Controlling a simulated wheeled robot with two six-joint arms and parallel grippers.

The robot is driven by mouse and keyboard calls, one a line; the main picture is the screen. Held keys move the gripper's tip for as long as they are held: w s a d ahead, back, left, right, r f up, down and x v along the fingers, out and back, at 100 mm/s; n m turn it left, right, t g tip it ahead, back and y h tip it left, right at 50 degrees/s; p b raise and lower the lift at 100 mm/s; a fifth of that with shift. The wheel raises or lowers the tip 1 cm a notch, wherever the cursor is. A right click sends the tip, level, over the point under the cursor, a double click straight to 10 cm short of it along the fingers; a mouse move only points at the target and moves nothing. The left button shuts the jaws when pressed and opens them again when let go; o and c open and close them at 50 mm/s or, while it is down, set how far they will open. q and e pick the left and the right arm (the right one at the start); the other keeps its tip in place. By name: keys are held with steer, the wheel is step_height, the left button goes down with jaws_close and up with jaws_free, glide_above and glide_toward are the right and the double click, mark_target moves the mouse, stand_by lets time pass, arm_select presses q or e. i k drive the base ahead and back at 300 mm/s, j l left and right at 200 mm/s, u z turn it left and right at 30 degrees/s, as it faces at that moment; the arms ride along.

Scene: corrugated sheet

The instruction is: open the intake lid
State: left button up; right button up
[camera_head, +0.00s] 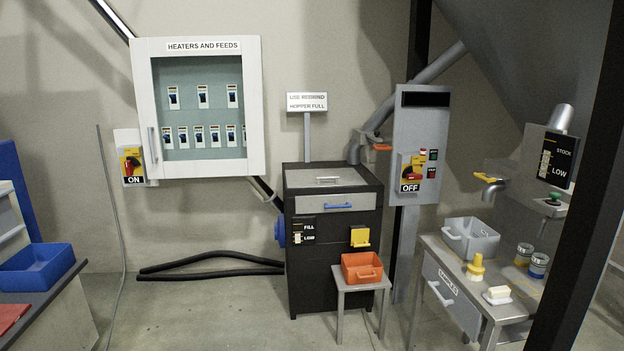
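A dark floor cabinet (309,260) stands in the middle against the wall. Its top carries a grey lid panel (345,174) with a small pale handle (327,180); the panel looks shut. Just below it is a grey front panel (365,200) with a blue handle (337,206), also apparently shut. Which of the two is the intake lid is not marked legibly. Neither of my grippers is in view.
An orange bin (362,270) on a small stool (340,291) stands before the cabinet. A sign (307,102) rises behind it. A grey side table (460,262) stands right, and a dark post (590,190) crosses the right foreground. Floor left of the cabinet is mostly clear.

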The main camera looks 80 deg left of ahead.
mark_target(337, 177)
steer(key=u, duration=2.85)
